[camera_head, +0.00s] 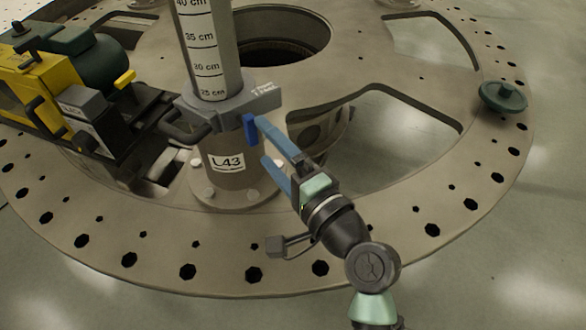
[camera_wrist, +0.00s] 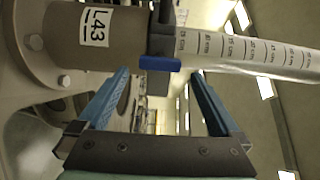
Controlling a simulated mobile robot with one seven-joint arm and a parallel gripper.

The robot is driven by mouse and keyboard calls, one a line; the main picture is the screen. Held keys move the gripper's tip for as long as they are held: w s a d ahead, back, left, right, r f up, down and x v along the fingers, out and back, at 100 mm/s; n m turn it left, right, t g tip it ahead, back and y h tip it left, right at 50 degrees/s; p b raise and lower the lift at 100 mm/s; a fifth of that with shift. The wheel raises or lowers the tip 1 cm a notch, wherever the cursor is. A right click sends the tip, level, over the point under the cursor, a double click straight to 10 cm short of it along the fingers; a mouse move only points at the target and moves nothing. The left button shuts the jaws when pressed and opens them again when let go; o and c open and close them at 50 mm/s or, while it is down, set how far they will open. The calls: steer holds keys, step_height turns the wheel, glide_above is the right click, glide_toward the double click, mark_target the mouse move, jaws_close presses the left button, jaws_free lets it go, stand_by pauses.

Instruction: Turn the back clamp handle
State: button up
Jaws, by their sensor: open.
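A grey clamp (camera_head: 235,106) sits around the graduated column above its L43 base. A small blue handle (camera_head: 250,130) hangs from the clamp's front right side; it also shows in the wrist view (camera_wrist: 160,63), at the upper middle. My gripper (camera_head: 264,142) has two blue fingers and is open, its tips close to the blue handle. In the wrist view, the blue handle lies between and just beyond the fingertips (camera_wrist: 160,75). I cannot tell whether a finger touches it. The fingers hold nothing. The clamp's far side is hidden by the column.
The column's flanged base (camera_head: 228,185) is bolted to a large round plate (camera_head: 370,200) with holes and cut-outs. A dark loop handle (camera_head: 185,132) sticks out left of the clamp. A yellow and green machine (camera_head: 60,90) stands at left. A green knob (camera_head: 503,97) is at right.

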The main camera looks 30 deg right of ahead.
steer(key=s+b, duration=0.1)
steer(key=s, duration=0.6)
steer(key=shift+s+d, duration=0.15)
steer(key=shift+d, duration=0.1)
steer(key=w+a+r+n+t+p, duration=0.1)
steer(key=w+a+r+n, duration=0.25)
steer(key=r, duration=0.45)
steer(key=w+a+r+n+t+p, duration=0.1)
steer(key=w+a+r+n+t, duration=0.2)
steer(key=r, duration=0.5)
steer(key=w+a+r+n+p, duration=0.1)
steer(key=w+a+r+n, duration=0.2)
steer(key=r, duration=0.5)
steer(key=s+a+r+n+t, duration=0.2)
steer(key=s+a+r+n, duration=0.1)
steer(key=r, duration=0.7)
steer(key=s+a+r+n+t+h+p, duration=0.1)
steer(key=s+a+r+n+t, duration=0.2)
steer(key=r, duration=0.7)
steer(key=s+a+n, duration=0.1)
steer(key=s+a, duration=0.1)
steer(key=s, duration=0.1)
steer(key=shift+r+p, duration=0.2)
steer(key=shift+p, duration=0.1)
steer(key=shift+n, duration=0.25)
